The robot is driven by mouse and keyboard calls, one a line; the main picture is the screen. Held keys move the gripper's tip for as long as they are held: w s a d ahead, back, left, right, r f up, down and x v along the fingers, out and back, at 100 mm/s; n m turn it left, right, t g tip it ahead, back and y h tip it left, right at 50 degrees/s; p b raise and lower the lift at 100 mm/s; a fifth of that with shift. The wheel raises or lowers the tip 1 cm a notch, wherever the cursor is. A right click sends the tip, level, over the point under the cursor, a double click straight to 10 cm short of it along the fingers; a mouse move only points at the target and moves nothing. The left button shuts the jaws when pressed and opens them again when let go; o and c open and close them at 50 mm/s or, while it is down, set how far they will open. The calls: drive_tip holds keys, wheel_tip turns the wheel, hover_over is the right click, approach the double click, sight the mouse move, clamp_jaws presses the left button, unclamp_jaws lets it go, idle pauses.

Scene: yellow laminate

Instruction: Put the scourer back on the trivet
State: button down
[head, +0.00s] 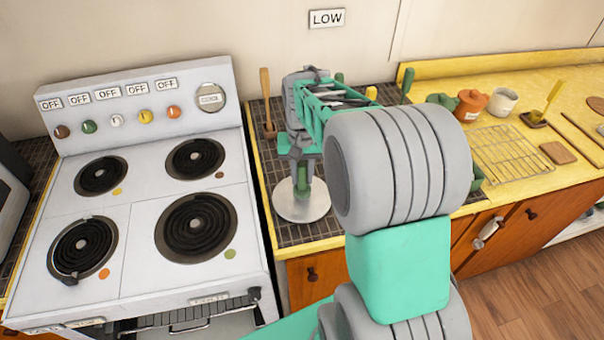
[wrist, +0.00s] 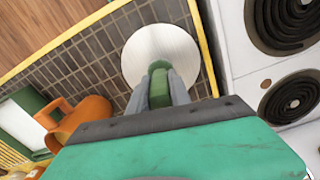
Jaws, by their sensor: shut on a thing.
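My gripper (head: 301,172) points down over the tiled counter between the stove and the yellow counter. It is shut on a small green block, the scourer (head: 302,183), which also shows between the two grey fingers in the wrist view (wrist: 159,75). Under it lies a round pale disc, the trivet (head: 296,211), which also shows in the wrist view (wrist: 158,42). The scourer is over the disc's area; I cannot tell whether it touches it. My arm hides part of the counter behind and to the right.
The white stove (head: 150,215) with several coil burners stands to the left. A wooden utensil (head: 267,105) stands upright behind the disc. To the right, an orange pot (head: 471,105), a white cup (head: 502,102) and a wire rack (head: 510,158) sit on the yellow counter.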

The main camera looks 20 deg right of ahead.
drive_tip(key=shift+f+b, duration=0.45)
drive_tip(key=shift+f, duration=0.3)
drive_tip(key=shift+r, duration=0.1)
drive_tip(key=c, duration=1.9)
unclamp_jaws()
drive_tip(key=o, duration=0.4)
drive_tip(key=shift+c, duration=0.2)
drive_tip(key=shift+o, duration=0.4)
drive_tip(key=o, duration=0.5)
drive_tip(key=shift+c, duration=0.2)
drive_tip(key=shift+c, duration=0.5)
